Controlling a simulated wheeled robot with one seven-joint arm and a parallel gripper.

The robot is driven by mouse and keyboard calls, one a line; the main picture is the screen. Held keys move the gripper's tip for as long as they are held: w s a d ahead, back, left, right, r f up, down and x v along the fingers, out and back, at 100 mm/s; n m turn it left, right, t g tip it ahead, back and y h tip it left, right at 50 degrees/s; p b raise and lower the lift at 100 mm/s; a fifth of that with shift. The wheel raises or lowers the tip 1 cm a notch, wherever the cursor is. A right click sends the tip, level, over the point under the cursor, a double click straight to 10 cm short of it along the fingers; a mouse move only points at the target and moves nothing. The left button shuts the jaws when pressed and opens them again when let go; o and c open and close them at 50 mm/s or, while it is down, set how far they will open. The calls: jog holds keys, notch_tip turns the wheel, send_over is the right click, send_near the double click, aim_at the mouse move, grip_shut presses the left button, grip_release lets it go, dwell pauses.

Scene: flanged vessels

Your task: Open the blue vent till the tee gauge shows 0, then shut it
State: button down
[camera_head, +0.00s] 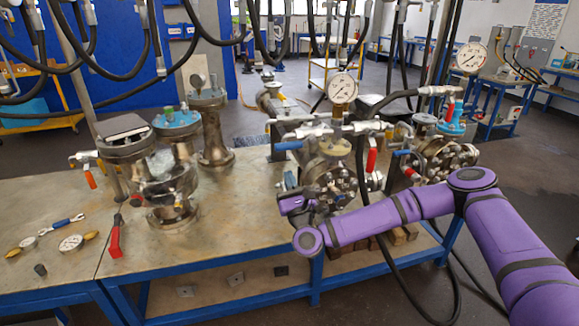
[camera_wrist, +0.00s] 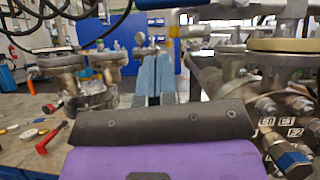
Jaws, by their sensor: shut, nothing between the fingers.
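The tee gauge (camera_head: 343,88) is a round white dial standing above a tee on the middle flanged vessel (camera_head: 330,172). Its needle is too small to read surely. The blue vent lever (camera_head: 288,146) sticks out to the left of the tee, roughly level. A red lever (camera_head: 372,160) hangs down on the tee's right. My gripper shows in the wrist view (camera_wrist: 156,68) as two pale blue fingers side by side, shut and empty. In the head view it is beside the vessel, below the blue lever, its fingertips partly hidden. I see no contact with the lever.
A second gauge (camera_head: 471,57) stands on the right-hand vessel, with a blue cap (camera_head: 452,114) nearby. Flanged vessels (camera_head: 168,180) stand at the left of the bench. A red-handled tool (camera_head: 115,236) and loose gauges (camera_head: 71,243) lie there. Black hoses hang overhead. The bench's front middle is clear.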

jog(key=v, duration=0.8)
jog(key=shift+s+a, duration=0.15)
jog(key=shift+s, duration=0.05)
dwell(2.1)
